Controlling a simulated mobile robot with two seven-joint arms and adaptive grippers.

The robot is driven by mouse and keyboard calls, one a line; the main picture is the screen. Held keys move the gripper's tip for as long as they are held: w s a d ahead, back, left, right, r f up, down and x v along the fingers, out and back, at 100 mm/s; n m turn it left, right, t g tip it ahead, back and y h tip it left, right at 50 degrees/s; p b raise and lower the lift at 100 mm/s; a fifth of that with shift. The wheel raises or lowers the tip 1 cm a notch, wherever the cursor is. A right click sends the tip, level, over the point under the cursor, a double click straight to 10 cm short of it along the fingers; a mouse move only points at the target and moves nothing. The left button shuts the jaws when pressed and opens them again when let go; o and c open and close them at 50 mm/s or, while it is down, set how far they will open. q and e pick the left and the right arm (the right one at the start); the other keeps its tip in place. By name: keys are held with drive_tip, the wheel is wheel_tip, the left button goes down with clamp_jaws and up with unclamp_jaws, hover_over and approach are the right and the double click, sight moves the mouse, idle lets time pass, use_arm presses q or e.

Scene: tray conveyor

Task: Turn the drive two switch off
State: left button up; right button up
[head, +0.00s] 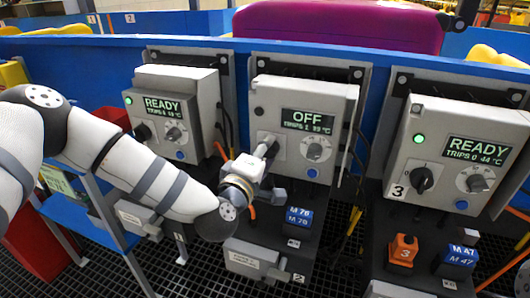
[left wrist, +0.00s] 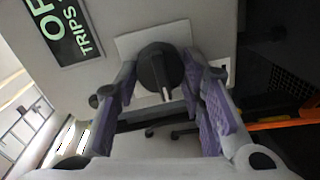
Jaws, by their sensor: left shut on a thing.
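The drive two box (head: 272,100) stands in the middle in the head view, its display (head: 308,121) reading OFF. Its black rotary switch (left wrist: 160,68) is on the front, in the left wrist view. My left gripper (head: 268,150) is at this switch, with its purple-padded fingers on either side of the knob (left wrist: 160,90), shut on it. In the head view the gripper and wrist hide most of the switch. A small dial (head: 314,151) is to the right of the switch. My right gripper is not in view.
Similar boxes stand on both sides: one at left (head: 166,85) and one numbered 3 at right (head: 420,150), both reading READY with green lamps. Blue M 76 blocks (head: 299,216) and an orange lock-like piece (head: 404,248) sit on the ledges below. A blue wall runs behind.

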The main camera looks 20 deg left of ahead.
use_arm(q)
drive_tip(key=shift+r, duration=0.15)
drive_tip(key=o, duration=1.1)
drive_tip(key=shift+o, duration=0.2)
drive_tip(key=s, duration=1.2)
drive_tip(key=shift+a+r, duration=0.2)
drive_tip(key=shift+r, duration=0.1)
